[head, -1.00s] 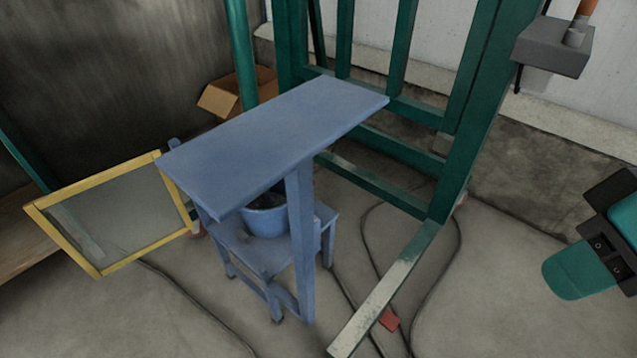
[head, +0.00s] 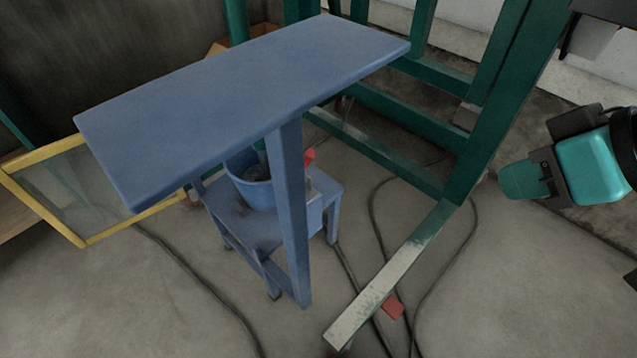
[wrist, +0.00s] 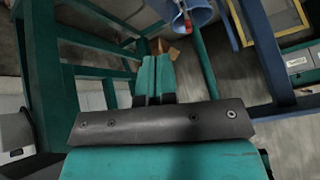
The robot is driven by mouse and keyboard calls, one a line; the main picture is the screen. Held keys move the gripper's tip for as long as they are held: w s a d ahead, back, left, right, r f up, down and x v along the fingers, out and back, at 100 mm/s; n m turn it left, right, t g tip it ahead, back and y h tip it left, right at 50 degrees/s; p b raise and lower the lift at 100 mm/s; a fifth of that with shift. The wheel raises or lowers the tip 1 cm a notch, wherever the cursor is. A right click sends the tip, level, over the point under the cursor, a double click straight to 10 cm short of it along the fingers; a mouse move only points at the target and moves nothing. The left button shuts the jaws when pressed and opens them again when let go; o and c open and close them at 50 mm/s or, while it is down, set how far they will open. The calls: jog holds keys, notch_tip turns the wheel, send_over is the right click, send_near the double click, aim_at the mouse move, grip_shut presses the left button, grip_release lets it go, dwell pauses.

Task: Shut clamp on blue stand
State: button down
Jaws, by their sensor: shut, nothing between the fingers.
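The blue stand (head: 250,90) has a long top board on a post and a lower seat-like shelf with legs. A small red part, probably the clamp's handle (head: 310,157), shows behind the post, above the lower shelf. Its jaws are hidden, so I cannot tell whether it is open or shut. The red part also shows in the wrist view (wrist: 187,22), by the blue bucket. My teal gripper (head: 520,180) is at the right in the head view, well apart from the stand. Its fingers (wrist: 153,75) are together in the wrist view, with nothing between them.
A blue bucket (head: 252,185) stands on the lower shelf. A green steel frame (head: 490,130) rises behind and right, its pale-worn foot (head: 390,280) reaching forward. Cables (head: 200,285) cross the floor. A yellow-framed screen (head: 85,235) leans at left.

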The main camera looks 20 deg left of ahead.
jog(key=w+a+f+n+t+y+b, duration=0.1)
jog(key=w+a+f+n+t+b, duration=0.1)
jog(key=w+a+f+b, duration=0.3)
jog(key=w+a+f+n+t+y+b, duration=0.1)
jog(key=w+a+f+n+t+b, duration=0.15)
jog(key=f, duration=0.35)
jog(key=w+a+f+n+t+y+b, duration=0.1)
jog(key=w+a+f+n+t+b, duration=0.15)
jog(key=f+b, duration=0.3)
jog(key=s+a+f+n+t+y+b, duration=0.1)
jog(key=s+a+f+n+y+b, duration=0.1)
jog(key=f+n+y+b, duration=0.3)
jog(key=s+a+f+n+t+y+b, duration=0.2)
jog(key=s+a+f+n+y+b, duration=0.1)
jog(key=a+f+n+y+b, duration=0.1)
notch_tip(320, 180, down, 2)
jog(key=a+n+b, duration=0.1)
jog(key=n, duration=0.1)
jog(key=shift+s+a+n+y+b, duration=0.2)
jog(key=shift+s+n+y+b, duration=0.1)
jog(key=shift+s+n+y, duration=0.1)
jog(key=shift+w, duration=0.1)
jog(key=p+x, duration=0.1)
jog(key=x, duration=1.3)
jog(key=shift+p, duration=0.45)
